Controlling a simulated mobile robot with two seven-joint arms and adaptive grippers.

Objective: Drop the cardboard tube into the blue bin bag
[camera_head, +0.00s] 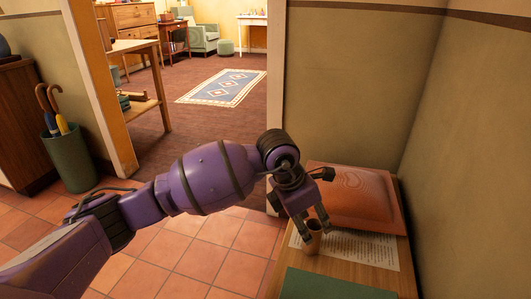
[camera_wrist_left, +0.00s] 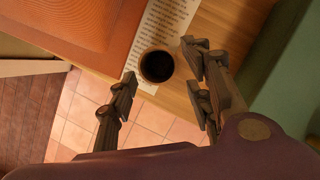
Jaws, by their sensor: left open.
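The cardboard tube (camera_head: 313,242) stands upright on the wooden table beside a printed sheet, near the table's left edge. In the left wrist view the tube (camera_wrist_left: 157,66) shows its round dark open end from above. My left gripper (camera_head: 314,231) is open and points down at the tube. In the left wrist view the fingers of the left gripper (camera_wrist_left: 158,88) are spread to either side, with the tube lying between and slightly beyond the tips. I cannot tell whether they touch it. No blue bin bag is in view. My right gripper is not in view.
An orange-brown tray (camera_head: 350,197) lies on the table (camera_head: 401,238) behind the printed sheet (camera_head: 362,249). A green flat item (camera_head: 335,286) lies in front. Walls close in behind and right. A green umbrella stand (camera_head: 70,160) stands left of an open doorway.

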